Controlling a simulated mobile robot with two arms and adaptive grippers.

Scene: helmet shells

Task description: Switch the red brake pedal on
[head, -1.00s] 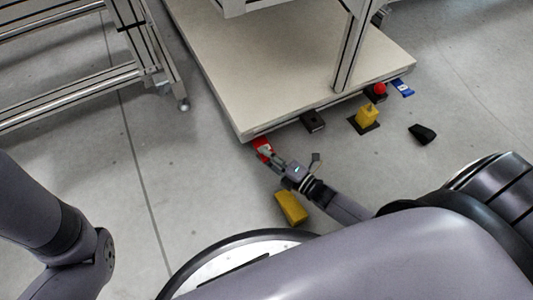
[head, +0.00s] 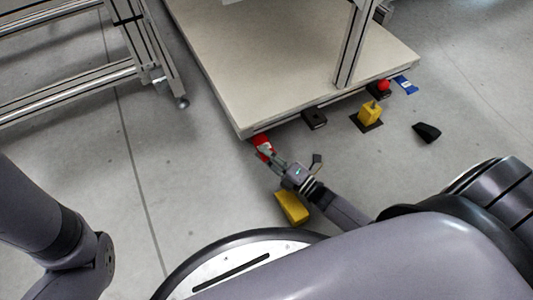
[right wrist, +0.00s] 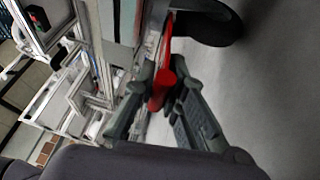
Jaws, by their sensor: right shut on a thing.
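The red brake pedal (head: 262,142) is at the near left corner of the low cart. In the right wrist view the red pedal (right wrist: 161,88) stands out beside a black wheel (right wrist: 210,20). My right gripper (head: 269,154) is at the pedal, reaching to it from below right in the head view. In the right wrist view the fingers of my right gripper (right wrist: 166,75) are closed around the pedal, one on each side. The fingers hide part of the pedal. My left gripper is outside the frames; only my left arm shows.
The cart's beige deck (head: 250,75) lies above the pedal. A yellow block (head: 292,207) is on the floor close to my right wrist. A yellow item (head: 370,114), a black piece (head: 427,132) and a blue item (head: 405,85) lie farther right.

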